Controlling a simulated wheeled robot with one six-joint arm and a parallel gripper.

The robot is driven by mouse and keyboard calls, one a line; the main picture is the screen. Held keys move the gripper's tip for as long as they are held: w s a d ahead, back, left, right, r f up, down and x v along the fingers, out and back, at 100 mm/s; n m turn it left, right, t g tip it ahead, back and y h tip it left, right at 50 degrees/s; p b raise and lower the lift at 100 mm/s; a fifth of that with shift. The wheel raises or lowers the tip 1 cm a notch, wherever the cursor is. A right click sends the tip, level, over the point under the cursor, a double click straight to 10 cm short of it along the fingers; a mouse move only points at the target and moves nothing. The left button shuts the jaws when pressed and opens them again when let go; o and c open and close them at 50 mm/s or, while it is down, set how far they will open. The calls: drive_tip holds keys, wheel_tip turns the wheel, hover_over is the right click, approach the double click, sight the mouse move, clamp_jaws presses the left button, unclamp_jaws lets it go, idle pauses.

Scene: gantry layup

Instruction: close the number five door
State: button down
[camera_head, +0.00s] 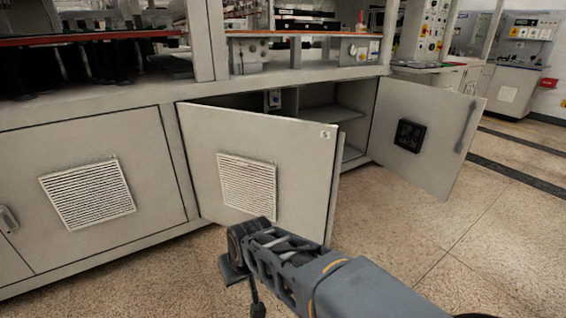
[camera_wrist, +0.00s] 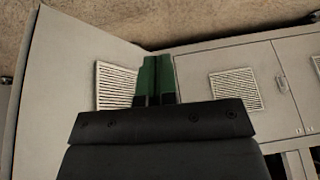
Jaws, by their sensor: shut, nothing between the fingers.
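The number five door (camera_head: 290,170) is a light grey panel with a white louvred vent and a small "5" label near its upper right corner. It stands partly open, its free right edge swung out from the cabinet. My gripper (camera_wrist: 156,82) is shut and empty, with green fingers side by side in the wrist view. There the door panel (camera_wrist: 70,60) fills the left side, with its vent beside the fingertips. In the head view my arm reaches in front of the door's lower part. I cannot tell whether the fingers touch the door.
A second door (camera_head: 425,120) with a black fitting stands wide open at the right. A shelf (camera_head: 335,112) shows inside the cabinet. A closed vented door (camera_head: 140,150) is at the left. The speckled floor (camera_head: 440,240) at the right is clear.

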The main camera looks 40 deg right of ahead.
drive_tip(key=w+d+r+m+t+p, duration=0.15)
drive_tip(key=w+t, duration=0.25)
drive_tip(key=w, duration=0.5)
drive_tip(key=m+h+p, duration=0.3)
drive_tip(key=m+h, duration=0.7)
drive_tip(key=h, duration=0.6)
approach(314, 163)
drive_tip(key=b+x, duration=0.3)
drive_tip(key=x, duration=0.3)
drive_tip(key=shift+d+f+b, duration=0.15)
drive_tip(key=shift+b, duration=0.25)
drive_tip(key=shift+w+d, duration=0.35)
drive_tip(key=shift+d, duration=0.2)
